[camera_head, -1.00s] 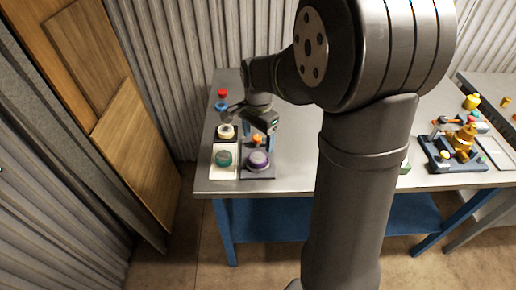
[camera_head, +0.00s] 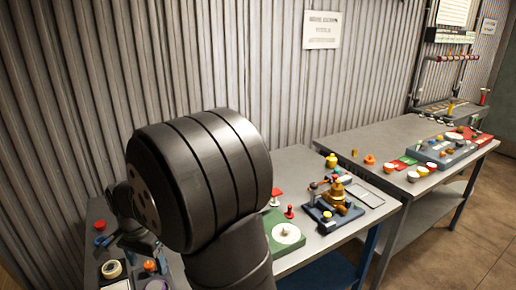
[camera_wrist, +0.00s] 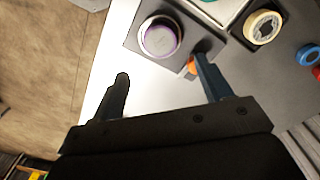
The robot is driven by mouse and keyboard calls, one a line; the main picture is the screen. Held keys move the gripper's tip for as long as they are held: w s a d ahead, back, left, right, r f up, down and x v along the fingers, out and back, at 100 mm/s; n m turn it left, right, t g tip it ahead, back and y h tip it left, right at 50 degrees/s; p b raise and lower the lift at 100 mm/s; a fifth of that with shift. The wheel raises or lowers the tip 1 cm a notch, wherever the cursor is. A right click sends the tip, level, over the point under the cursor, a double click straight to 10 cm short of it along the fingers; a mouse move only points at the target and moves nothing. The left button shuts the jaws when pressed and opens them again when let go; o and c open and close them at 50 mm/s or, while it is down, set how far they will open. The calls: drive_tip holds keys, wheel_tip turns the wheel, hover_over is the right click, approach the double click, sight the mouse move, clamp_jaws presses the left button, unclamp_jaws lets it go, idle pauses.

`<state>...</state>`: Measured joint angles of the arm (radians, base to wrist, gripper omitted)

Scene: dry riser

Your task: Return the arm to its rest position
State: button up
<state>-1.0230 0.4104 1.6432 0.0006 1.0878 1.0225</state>
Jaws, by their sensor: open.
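My gripper (camera_wrist: 162,75) is open and empty in the wrist view, with its two dark fingers apart. One finger is over pale bench top near its edge; the other is close to a small orange piece (camera_wrist: 191,66), and I cannot tell whether they touch. A purple round part (camera_wrist: 159,37) on a dark base lies just beyond the fingers. In the head view my arm covers much of the left side, and my gripper is low at the left end of the near bench (camera_head: 300,160), partly hidden. No marker of the rest position shows.
A cream ring (camera_wrist: 262,27) and a blue ring (camera_wrist: 308,55) lie right of the fingers. On the near bench are a green block with a white disc (camera_head: 286,234) and a brass fitting on a base (camera_head: 340,195). A second bench (camera_head: 390,140) stands right. A corrugated wall (camera_head: 230,60) is behind.

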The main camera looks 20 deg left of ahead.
sight(155, 287)
wheel_tip(155, 287, down, 9)
drive_tip(key=shift+r, duration=1.75)
